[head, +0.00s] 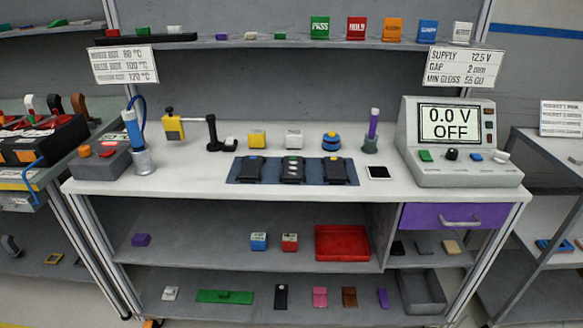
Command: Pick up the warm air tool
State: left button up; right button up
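What looks like the warm air tool (132,128) is a blue cylinder with a blue cable curving from its top. It stands nearly upright, leaning slightly left, in a grey metal holder (143,162) at the left end of the white bench (205,180). A grey control box (104,163) with an orange knob and a red button sits just left of it. Neither of my grippers shows in the head view, and nothing is holding the tool.
A yellow clamp-like device (172,126) and a black stand (213,136) are right of the tool. A blue mat (271,170) with black modules lies mid-bench. A power supply (455,140) reading 0.0 V OFF stands right. The bench's front left is clear.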

aim_at(129, 118)
jog(key=i+j+z, duration=0.2)
jog(key=j, duration=0.55)
jog(key=j+z, duration=0.25)
jog(key=j, duration=0.5)
